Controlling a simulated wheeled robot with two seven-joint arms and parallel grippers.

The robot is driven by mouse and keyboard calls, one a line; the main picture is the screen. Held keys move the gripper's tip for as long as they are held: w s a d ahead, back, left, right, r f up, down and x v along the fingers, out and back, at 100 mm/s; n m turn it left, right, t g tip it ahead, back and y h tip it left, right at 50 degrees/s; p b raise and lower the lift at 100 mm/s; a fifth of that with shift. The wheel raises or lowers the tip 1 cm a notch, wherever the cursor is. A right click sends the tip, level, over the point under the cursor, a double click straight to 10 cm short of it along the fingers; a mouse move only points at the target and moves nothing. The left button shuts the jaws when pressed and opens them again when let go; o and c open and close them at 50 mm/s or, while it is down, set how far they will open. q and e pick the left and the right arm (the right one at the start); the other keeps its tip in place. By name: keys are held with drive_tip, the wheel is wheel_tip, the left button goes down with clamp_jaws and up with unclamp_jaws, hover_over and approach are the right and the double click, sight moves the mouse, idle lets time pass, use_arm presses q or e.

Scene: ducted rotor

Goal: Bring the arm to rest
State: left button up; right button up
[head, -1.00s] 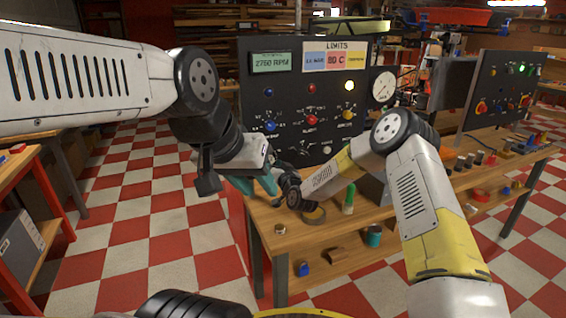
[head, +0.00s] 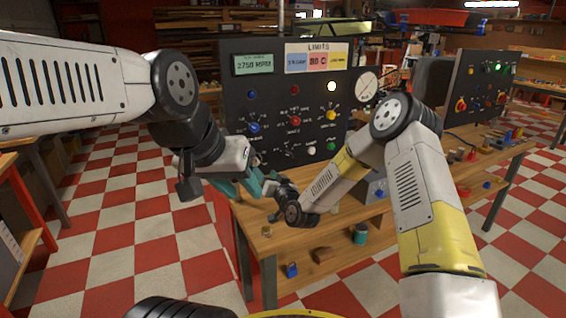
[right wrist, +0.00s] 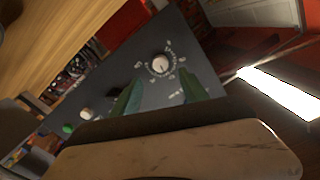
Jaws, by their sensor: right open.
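My left gripper (head: 226,189), with teal fingers, hangs at the end of the left arm, in front of the left end of the workbench. Its jaw opening is not clear. My right gripper (head: 258,183) is just right of it, close to the control panel (head: 235,100); the two nearly overlap in the head view. In the right wrist view the right gripper's teal fingers (right wrist: 158,98) stand apart with nothing between them. A white knob (right wrist: 160,64) on the dark panel shows beyond them. The right arm is bent sharply at the elbow.
A second dark panel (head: 480,85) stands at right. The checkered floor (head: 130,225) is open at left.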

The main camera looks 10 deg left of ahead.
drive_tip(key=s+d+r+n+g+h, duration=0.1)
drive_tip(key=s+d+r+g+h, duration=0.15)
drive_tip(key=s+d+r, duration=0.45)
drive_tip(key=s+d+r+n+g+h, duration=0.1)
drive_tip(key=s+d+r+g+h, duration=0.2)
drive_tip(key=d+r, duration=0.8)
drive_tip(key=s+d+m+g, duration=0.1)
drive_tip(key=s+d, duration=0.3)
drive_tip(key=s, duration=0.5)
drive_tip(key=s+d+m+g+h, duration=0.1)
drive_tip(key=s+d, duration=0.4)
drive_tip(key=s, duration=0.4)
drive_tip(key=s+d+r+m+g+h, duration=0.1)
drive_tip(key=s+d, duration=0.3)
drive_tip(key=s, duration=0.5)
drive_tip(key=shift+s+d, duration=0.25)
drive_tip(key=shift+s, duration=0.05)
drive_tip(key=shift+w+r, duration=0.1)
